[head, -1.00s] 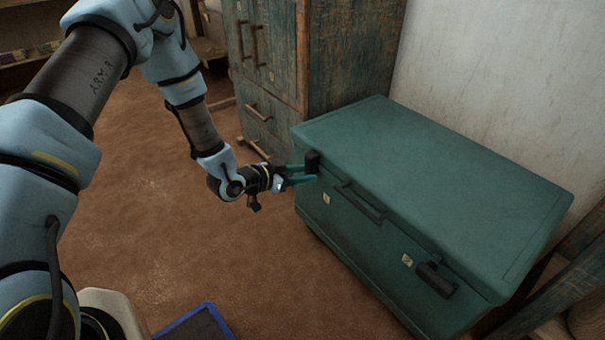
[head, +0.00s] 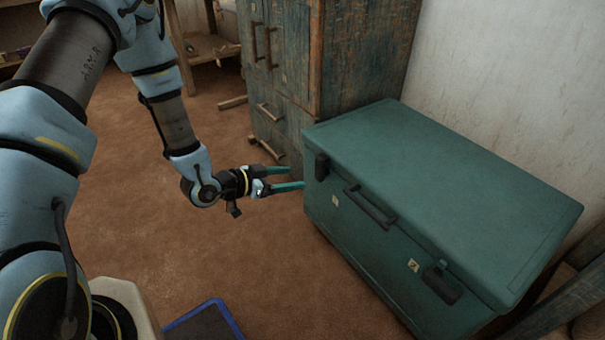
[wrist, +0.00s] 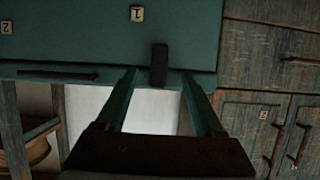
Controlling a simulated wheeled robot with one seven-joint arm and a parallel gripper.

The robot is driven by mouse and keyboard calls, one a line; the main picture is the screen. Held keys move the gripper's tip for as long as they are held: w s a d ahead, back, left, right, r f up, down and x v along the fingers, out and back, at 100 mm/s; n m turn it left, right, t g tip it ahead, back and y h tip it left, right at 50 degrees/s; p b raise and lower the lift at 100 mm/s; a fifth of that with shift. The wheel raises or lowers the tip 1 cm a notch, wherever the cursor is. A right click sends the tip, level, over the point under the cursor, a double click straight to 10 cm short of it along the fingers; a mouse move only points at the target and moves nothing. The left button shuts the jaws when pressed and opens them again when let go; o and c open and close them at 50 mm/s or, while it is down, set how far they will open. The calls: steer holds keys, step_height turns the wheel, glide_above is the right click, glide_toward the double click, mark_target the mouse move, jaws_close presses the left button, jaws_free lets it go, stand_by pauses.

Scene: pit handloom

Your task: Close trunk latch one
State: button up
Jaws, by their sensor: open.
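The green trunk (head: 440,180) stands with its lid down at the right of the head view. Latch one (head: 321,167) is a dark tab near the lid's left front corner, above the small tag one (head: 335,200). It lies close against the front and appears to span the lid seam. In the wrist view, latch one (wrist: 159,62) shows upright between the fingertips, below tag one (wrist: 137,13). My gripper (head: 295,177) is open and empty, just left of the latch and apart from it in the head view.
A second latch (head: 441,283) sticks out from the trunk's right front, by tag two (head: 413,265). A dark handle (head: 370,207) lies between the latches. A worn wooden cabinet (head: 345,60) stands behind the trunk.

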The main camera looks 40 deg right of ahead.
steer(key=shift+v, duration=1.15)
